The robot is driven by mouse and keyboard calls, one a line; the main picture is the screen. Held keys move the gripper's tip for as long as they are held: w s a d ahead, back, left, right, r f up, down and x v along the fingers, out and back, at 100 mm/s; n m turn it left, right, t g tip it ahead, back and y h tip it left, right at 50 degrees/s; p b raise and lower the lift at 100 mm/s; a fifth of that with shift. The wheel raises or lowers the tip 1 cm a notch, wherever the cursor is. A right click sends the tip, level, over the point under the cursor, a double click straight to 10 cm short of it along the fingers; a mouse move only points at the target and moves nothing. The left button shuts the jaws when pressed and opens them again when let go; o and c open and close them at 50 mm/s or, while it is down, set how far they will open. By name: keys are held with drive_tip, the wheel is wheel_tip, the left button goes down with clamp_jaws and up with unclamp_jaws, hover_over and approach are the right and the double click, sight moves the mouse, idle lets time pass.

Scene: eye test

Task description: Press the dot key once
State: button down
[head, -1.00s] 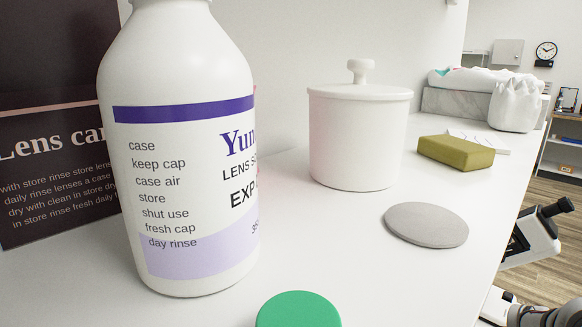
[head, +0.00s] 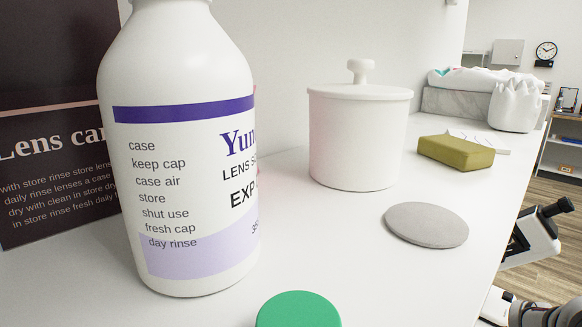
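No dot key and no keypad show in the head view.
On the white counter (head: 330,250) are a lidded white jar (head: 355,140), a grey disc (head: 427,225), an olive block (head: 455,152) and a green round thing (head: 298,312), cut off by the frame. A dark lens-care sign (head: 55,180) stands behind the bottle. A white bag (head: 515,107) stands far back.

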drive_tip(key=shift+r, duration=0.45)
idle(0.9)
drive_tip(key=s+a+r+n, duration=0.1)
drive_tip(key=s+a+r, duration=0.15)
drive_tip(key=a, duration=0.35)
drive_tip(key=s+a+r, duration=0.1)
drive_tip(key=a+r, duration=0.3)
drive_tip(key=a, duration=0.3)
drive_tip(key=s+a+r+n+y, duration=0.1)
drive_tip(key=s+a+n, duration=0.1)
drive_tip(key=s+a, duration=1.1)
drive_tip(key=shift+s+a+y, duration=0.3)
drive_tip(key=shift+s+y, duration=0.1)
drive_tip(key=shift+s, duration=0.05)
drive_tip(key=c, duration=1.5)
unclamp_jaws()
drive_tip(key=shift+r, duration=0.1)
drive_tip(key=shift+c, duration=0.2)
